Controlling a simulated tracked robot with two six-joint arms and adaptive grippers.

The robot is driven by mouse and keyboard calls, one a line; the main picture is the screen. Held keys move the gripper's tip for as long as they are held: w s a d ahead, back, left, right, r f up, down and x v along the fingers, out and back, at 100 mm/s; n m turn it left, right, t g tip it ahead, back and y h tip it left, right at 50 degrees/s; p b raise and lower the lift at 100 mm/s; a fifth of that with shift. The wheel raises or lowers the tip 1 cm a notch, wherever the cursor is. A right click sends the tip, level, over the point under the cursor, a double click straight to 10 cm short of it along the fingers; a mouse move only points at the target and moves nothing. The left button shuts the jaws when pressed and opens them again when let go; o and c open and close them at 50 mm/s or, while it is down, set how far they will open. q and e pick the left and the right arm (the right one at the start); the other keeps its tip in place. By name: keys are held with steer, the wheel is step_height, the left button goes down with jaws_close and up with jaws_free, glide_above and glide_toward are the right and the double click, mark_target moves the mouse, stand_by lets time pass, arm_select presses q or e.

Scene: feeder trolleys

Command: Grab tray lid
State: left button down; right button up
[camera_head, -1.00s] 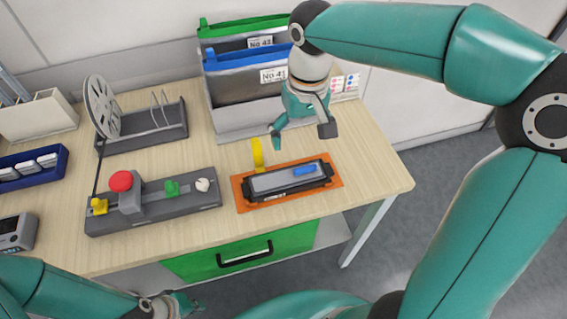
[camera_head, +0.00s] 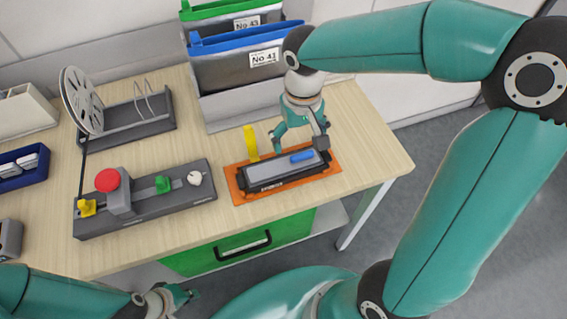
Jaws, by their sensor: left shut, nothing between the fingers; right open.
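A black tray (camera_head: 243,186) sits on an orange mat (camera_head: 238,198) near the table's front edge. Its flat grey lid (camera_head: 265,174) carries a small blue handle (camera_head: 302,156) toward the right end. My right gripper (camera_head: 298,146) is open just above and behind the blue handle, with its fingers spread to either side. I see no clear contact with the lid, and nothing is between the fingers. My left gripper (camera_head: 184,295) is shut and empty at the bottom of the view, in front of the table and away from the tray.
A yellow upright strip (camera_head: 251,142) stands behind the tray. A grey fixture (camera_head: 150,208) with a red button is to the left, and a reel holder (camera_head: 130,125) is behind it. Labelled bins (camera_head: 236,70) stand at the back. Bare tabletop lies right of the mat.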

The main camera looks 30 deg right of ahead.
mark_target(301, 154)
steer(key=f, duration=0.4)
steer(key=shift+s+d, duration=0.3)
steer(key=shift+d, duration=0.05)
steer(key=shift+f+p, duration=0.3)
steer(key=shift+f, duration=0.3)
steer(key=c, duration=1.2)
